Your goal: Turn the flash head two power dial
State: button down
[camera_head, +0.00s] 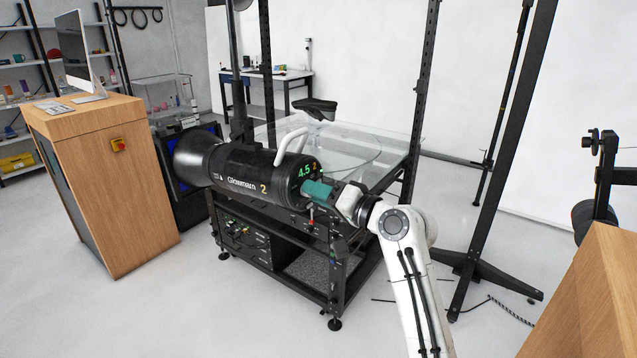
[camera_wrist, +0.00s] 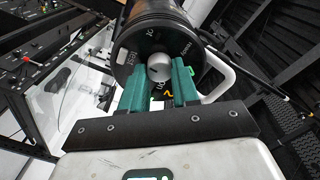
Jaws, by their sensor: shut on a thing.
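The flash head (camera_head: 250,170) is a black cylinder marked with an orange 2, with a white handle on top, in the middle of the head view. Its rear panel shows a green 4.5 and an orange 2. My gripper (camera_head: 312,192) reaches this rear panel from the right. In the wrist view the silver power dial (camera_wrist: 160,68) is at the centre of the black rear panel. The green fingers of my gripper (camera_wrist: 161,82) are on both sides of the dial and shut on it. The fingers hide parts of the panel, including some of its digits.
A black frame rack (camera_head: 335,270) with equipment stands under the flash head, and a clear turntable (camera_head: 355,150) lies behind. Black uprights stand on both sides. A wooden cabinet (camera_head: 110,190) is at left, and open floor lies in front.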

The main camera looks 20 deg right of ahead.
jog(key=shift+m+p, duration=0.5)
jog(key=shift+m, duration=0.1)
jog(key=c, duration=0.8)
grip_release()
jog(key=shift+d, duration=0.1)
jog(key=b+v, duration=0.2)
jog(key=v, duration=0.8)
jog(key=shift+s+d, duration=0.1)
jog(key=shift+s, duration=0.3)
